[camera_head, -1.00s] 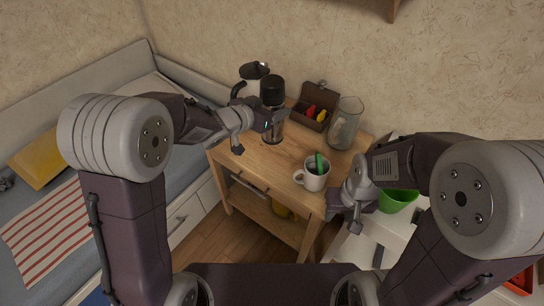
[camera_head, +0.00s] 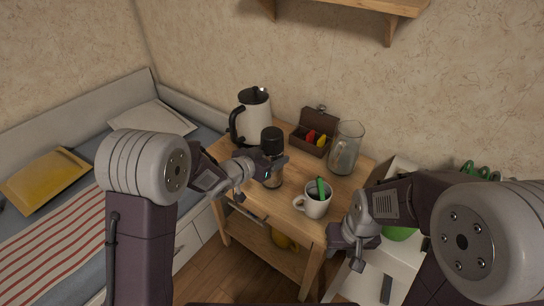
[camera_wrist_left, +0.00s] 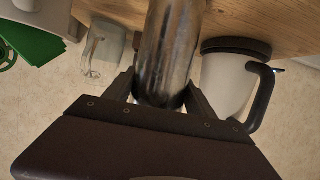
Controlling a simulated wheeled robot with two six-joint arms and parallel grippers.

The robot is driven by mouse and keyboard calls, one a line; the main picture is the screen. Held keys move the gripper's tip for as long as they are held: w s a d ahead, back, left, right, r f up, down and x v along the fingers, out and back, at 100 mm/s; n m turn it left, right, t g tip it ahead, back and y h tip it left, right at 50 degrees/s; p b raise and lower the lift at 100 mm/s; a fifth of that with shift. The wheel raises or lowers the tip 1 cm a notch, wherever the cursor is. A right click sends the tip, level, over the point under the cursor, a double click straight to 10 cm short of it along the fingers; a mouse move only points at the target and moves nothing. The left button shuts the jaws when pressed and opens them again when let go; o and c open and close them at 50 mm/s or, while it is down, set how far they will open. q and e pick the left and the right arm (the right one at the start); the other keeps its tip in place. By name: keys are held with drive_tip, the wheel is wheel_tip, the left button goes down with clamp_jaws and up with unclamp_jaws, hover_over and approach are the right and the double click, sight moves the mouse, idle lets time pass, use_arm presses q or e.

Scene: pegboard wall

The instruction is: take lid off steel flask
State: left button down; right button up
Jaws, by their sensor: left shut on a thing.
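The steel flask (camera_head: 274,181) is upright at the left part of the wooden table, with a black lid (camera_head: 272,140) on top. My left gripper (camera_head: 271,167) is shut on the flask's body below the lid. In the left wrist view the shiny flask body (camera_wrist_left: 168,50) sits between the two fingers, and the lid cannot be made out there. Whether the flask's base touches the table is unclear. My right gripper (camera_head: 354,240) is right of the mug and away from the flask; its jaw opening cannot be made out.
A white kettle (camera_head: 253,117) stands behind the flask. A brown box (camera_head: 309,146) with coloured items and a glass jug (camera_head: 346,150) stand at the back right. A white mug (camera_head: 314,206) holding something green is at the front. A wall shelf (camera_head: 345,6) is above.

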use_arm(q)
drive_tip(key=shift+c, duration=1.5)
unclamp_jaws()
drive_tip(key=shift+f, duration=0.15)
drive_tip(key=shift+s+a+r, duration=0.15)
drive_tip(key=shift+r, duration=0.15)
drive_tip(key=p+v, duration=0.2)
drive_tip(key=v, duration=0.9)
drive_tip(key=shift+s, duration=0.25)
